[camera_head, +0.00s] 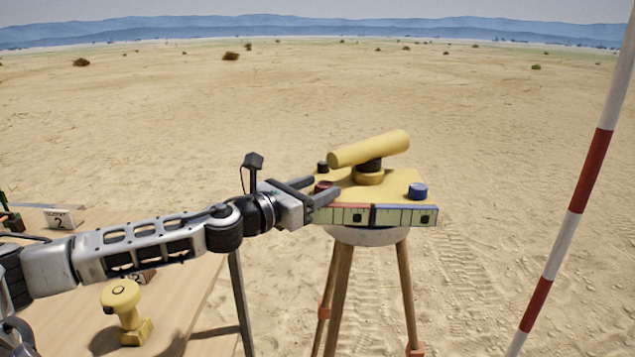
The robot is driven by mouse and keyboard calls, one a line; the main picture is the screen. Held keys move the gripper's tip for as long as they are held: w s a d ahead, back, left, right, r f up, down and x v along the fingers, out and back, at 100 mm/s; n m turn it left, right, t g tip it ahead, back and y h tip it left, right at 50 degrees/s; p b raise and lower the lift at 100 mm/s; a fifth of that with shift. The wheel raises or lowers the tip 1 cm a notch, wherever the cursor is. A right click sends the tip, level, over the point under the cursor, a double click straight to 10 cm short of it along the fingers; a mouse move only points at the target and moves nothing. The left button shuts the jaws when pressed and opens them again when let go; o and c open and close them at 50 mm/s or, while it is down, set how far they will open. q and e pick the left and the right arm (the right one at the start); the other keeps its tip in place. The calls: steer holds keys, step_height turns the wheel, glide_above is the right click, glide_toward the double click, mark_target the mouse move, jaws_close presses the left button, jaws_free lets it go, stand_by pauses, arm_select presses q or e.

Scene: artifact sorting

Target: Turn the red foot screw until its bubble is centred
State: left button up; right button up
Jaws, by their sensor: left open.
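The yellow levelling instrument (368,149) stands on a tripod, its tube tilted up to the right. The red foot screw (322,187) is at the left of its yellow plate, partly hidden by my left gripper (324,186). That gripper comes from the left, jaws open, with one finger on each side of the red screw; I cannot tell whether they touch it. The front strip has a red-marked vial (342,214) on the left, with a dark bubble right of its middle. The blue-marked vial (402,216) has its dark bubble near its right end. My right gripper is not in view.
A red-and-white pole (578,195) stands at right.

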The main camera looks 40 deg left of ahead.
arm_select(q)
steer(key=shift+w+d, duration=0.2)
steer(key=shift+w, duration=0.1)
steer(key=c, duration=1)
